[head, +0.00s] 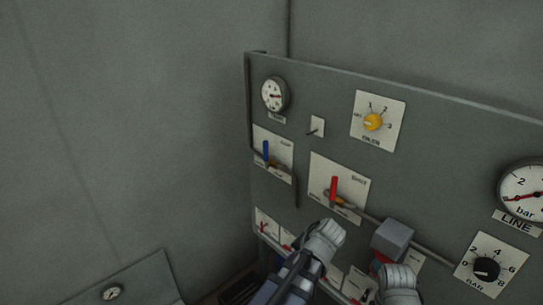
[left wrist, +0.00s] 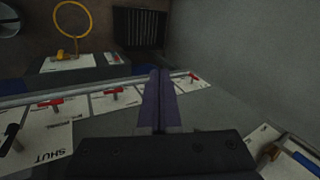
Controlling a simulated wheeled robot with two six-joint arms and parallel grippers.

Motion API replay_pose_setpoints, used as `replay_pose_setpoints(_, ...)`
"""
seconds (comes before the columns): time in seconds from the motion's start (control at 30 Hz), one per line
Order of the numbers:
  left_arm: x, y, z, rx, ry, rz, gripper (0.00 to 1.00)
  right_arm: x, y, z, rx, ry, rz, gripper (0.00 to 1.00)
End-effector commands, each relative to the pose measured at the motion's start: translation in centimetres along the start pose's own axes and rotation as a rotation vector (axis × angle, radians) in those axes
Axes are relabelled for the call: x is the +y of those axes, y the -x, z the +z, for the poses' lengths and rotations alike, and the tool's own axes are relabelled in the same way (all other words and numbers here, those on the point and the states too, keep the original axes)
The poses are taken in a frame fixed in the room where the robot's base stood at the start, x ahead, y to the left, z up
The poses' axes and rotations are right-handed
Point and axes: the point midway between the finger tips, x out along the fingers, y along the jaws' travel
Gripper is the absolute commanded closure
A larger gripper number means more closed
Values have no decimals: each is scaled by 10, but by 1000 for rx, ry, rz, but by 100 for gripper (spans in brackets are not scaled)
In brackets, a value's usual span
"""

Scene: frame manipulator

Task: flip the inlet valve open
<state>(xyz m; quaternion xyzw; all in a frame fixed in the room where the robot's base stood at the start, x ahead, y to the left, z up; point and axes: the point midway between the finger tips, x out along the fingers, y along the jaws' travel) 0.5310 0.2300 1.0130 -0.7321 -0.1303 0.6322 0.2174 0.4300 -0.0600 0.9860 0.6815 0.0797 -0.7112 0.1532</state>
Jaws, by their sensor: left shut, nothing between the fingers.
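A lever valve with an upright red handle (head: 334,188) sits on a white plate at the middle of the grey panel, on a pipe running right. A second valve with an upright blue handle (head: 266,150) sits to its left; a blue handle also shows in the left wrist view (left wrist: 306,163). The labels are too small to tell which is the inlet. My left gripper (head: 331,230) is below the red-handled valve, apart from it. Its fingers (left wrist: 160,80) are shut and empty. My right gripper (head: 399,276) is at the bottom edge; its fingers are not clear.
A grey box (head: 392,238) sticks out on the pipe, right of my left gripper. A lower row holds small red-handled valves (left wrist: 112,96). A yellow knob (head: 373,122), a black knob (head: 486,269) and a line gauge (head: 523,193) are on the panel. A wall stands left.

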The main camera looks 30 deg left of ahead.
Motion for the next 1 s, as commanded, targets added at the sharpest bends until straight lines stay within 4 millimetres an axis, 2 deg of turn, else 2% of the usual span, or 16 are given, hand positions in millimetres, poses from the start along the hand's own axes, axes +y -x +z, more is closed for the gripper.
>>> replay_pose_setpoints(0.17,-38,22,-36,70,-92,-298,100,0,0,0,0,0,0,50)
replay_pose_setpoints(0.4,-74,81,-83,177,-203,-683,100,0,0,0,0,0,0,50)
replay_pose_setpoints(0.6,-85,129,-110,245,-263,-909,100,0,0,0,0,0,0,50)
replay_pose_setpoints(0.7,-86,145,-118,266,-280,-977,100,0,0,0,0,0,0,50)
replay_pose_setpoints(0.83,-86,155,-123,280,-291,-1021,100,0,0,0,0,0,0,50)
replay_pose_setpoints(1.0,-87,157,-123,282,-294,-1032,100,0,0,0,0,0,0,50)
